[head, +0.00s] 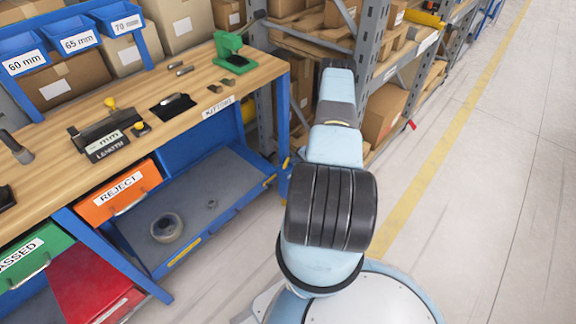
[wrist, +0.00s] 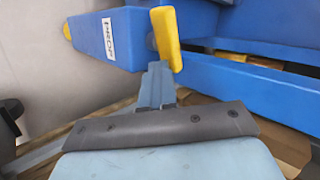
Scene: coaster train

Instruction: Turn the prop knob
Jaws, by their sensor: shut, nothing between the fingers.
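In the wrist view a yellow lever-like knob (wrist: 167,38) stands beside the end of a blue labelled block (wrist: 108,38). I cannot tell for sure that it is the prop knob. A second yellow end piece (wrist: 67,31) is at the block's left end. My gripper (wrist: 157,78) is shut and empty, its grey-blue fingers narrow and upright just below the yellow knob. They overlap its lower end in the picture; I cannot tell whether they touch. In the head view my arm hides the gripper.
The wooden workbench (head: 60,178) stands at left, with an orange reject drawer (head: 119,191) and a blue-framed lower shelf. A length gauge (head: 105,138) and green press (head: 234,56) stand on it. Grey racking with cartons (head: 384,108) is beyond my arm. The floor at right is clear.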

